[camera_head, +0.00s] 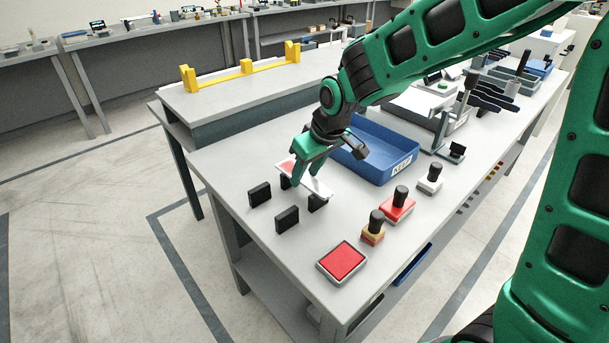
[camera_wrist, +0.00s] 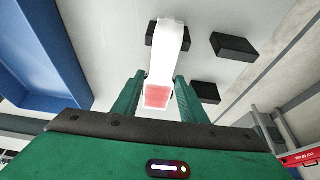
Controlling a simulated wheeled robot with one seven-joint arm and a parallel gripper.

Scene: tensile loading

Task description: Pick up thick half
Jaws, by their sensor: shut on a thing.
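My gripper (camera_head: 301,167) is above the table, its jaws shut on a flat white piece (camera_head: 318,189) with a pinkish-red patch, which I take as the thick half. In the wrist view the piece (camera_wrist: 170,48) extends away from between the green fingers (camera_wrist: 158,88), its red end lying between them. The piece is close over the small black blocks; I cannot tell whether it still touches them. One black block (camera_wrist: 155,33) is partly hidden behind its far end.
Other black blocks (camera_head: 287,218) stand around the piece. A blue labelled tray (camera_head: 378,172) is just right of my gripper. Stamps with black handles (camera_head: 374,227) and a red pad (camera_head: 342,262) are nearer the front. A yellow fixture (camera_head: 245,68) stands on the raised shelf behind.

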